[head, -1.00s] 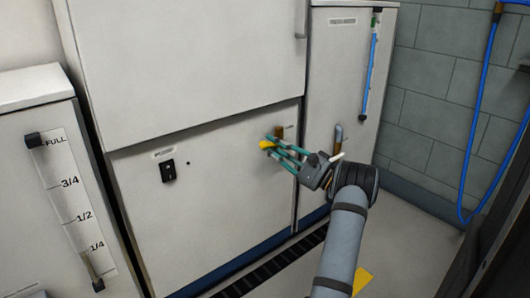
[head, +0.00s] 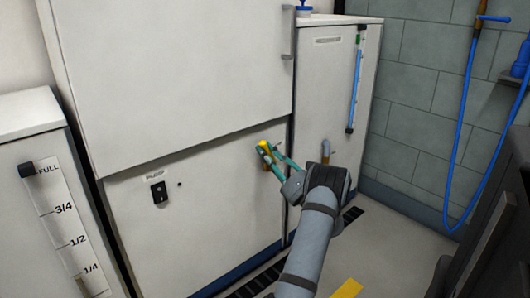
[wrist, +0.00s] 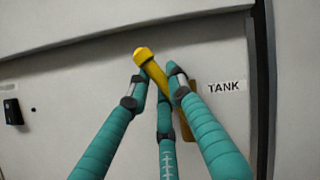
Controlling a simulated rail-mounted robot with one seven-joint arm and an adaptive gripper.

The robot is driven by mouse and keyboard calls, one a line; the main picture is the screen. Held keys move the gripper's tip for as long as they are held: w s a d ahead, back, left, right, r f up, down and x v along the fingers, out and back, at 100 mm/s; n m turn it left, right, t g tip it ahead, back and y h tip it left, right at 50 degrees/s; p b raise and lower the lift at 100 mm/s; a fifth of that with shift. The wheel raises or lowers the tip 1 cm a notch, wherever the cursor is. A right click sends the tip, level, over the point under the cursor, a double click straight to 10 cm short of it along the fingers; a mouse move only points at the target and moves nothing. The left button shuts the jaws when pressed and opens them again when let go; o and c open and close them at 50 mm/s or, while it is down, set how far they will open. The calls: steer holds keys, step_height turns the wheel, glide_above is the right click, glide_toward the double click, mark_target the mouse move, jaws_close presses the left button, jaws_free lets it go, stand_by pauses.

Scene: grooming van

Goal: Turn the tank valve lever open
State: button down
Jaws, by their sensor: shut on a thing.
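The yellow tank valve lever (wrist: 155,70) sits on the cabinet's lower panel, left of the "TANK" label (wrist: 226,87). In the wrist view it slants up and to the left from a brass valve body (wrist: 191,118), which is partly hidden by a finger. The lever's yellow end also shows in the head view (head: 264,145). My gripper (wrist: 157,82), with teal fingers and dark tips, is shut on the lever; its end sticks out past the fingertips. In the head view my gripper (head: 270,156) reaches the panel from the right.
A black switch (head: 158,192) under a "PUMP" label is on the same panel, to the left. A level gauge (head: 66,225) stands at far left. A blue hose (head: 462,130) hangs on the wall.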

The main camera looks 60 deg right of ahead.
steer(key=shift+d+m, duration=0.1)
steer(key=shift+m, duration=0.3)
steer(key=c, duration=1.6)
jaws_free()
steer(key=shift+o, duration=0.2)
steer(key=v, duration=1.2)
